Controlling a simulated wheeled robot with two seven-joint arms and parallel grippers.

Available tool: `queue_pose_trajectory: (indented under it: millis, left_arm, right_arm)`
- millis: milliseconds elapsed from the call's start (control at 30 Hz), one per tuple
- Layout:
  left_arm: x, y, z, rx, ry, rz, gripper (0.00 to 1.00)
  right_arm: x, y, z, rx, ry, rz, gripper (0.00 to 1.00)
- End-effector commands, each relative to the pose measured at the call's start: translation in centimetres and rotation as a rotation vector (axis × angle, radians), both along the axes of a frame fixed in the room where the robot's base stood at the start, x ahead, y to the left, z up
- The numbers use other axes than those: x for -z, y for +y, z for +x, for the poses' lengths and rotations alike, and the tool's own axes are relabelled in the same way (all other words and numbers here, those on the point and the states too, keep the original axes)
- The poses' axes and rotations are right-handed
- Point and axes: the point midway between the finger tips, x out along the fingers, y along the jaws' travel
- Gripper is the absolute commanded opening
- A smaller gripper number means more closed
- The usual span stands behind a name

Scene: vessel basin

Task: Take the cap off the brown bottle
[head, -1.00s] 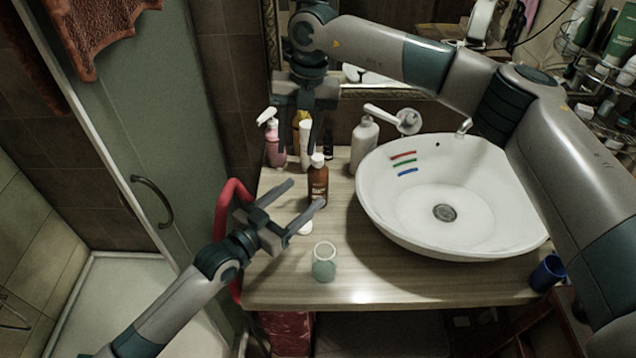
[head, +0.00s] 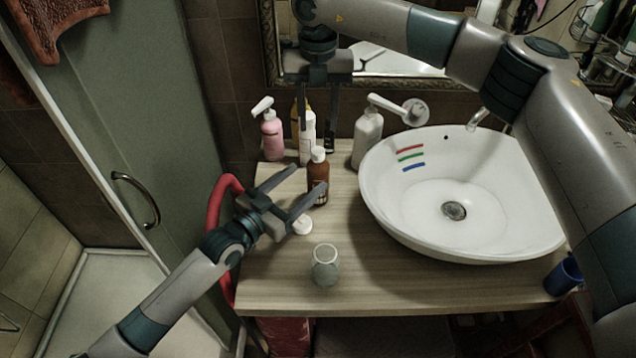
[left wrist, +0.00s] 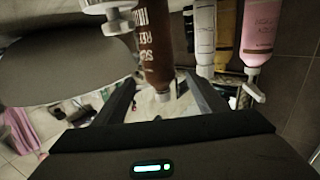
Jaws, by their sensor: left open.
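The brown bottle (head: 318,182) stands upright on the counter with its white cap (head: 318,154) on. In the left wrist view the brown bottle (left wrist: 153,45) appears upside down, and its cap (left wrist: 163,95) shows between my two fingers. My left gripper (head: 311,178) is open and empty, with its fingertips by the bottle; I cannot tell whether they touch it. My right gripper (head: 318,118) hangs above the back of the counter, its fingers apart, in front of the tall bottles there.
A pink pump bottle (head: 272,138), a white tube (head: 307,140) and a white pump bottle (head: 367,138) stand behind. A round white item (head: 301,226) lies below my left gripper. A glass cup (head: 325,265) stands in front. The basin (head: 400,225) fills the right side.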

Motion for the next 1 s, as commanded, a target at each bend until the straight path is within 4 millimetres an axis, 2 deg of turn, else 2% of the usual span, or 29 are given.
queue_pose_trajectory:
  millis: [500, 900, 1000]
  left_arm:
    - [-0.1, -3.7, 4.4, 0.000, -0.002, -0.001, 0.66]
    - [-0.1, -4.1, 4.8, 0.000, -0.001, 0.001, 0.66]
    - [-0.1, -4.1, 4.8, 0.000, -0.001, 0.001, 0.42]
  right_arm:
    - [0.0, 0.0, 0.0, 0.000, 0.000, 0.000, 0.40]
    - [0.0, 0.0, 0.0, 0.000, 0.000, 0.000, 0.40]
    - [0.0, 0.0, 0.0, 0.000, 0.000, 0.001, 0.40]
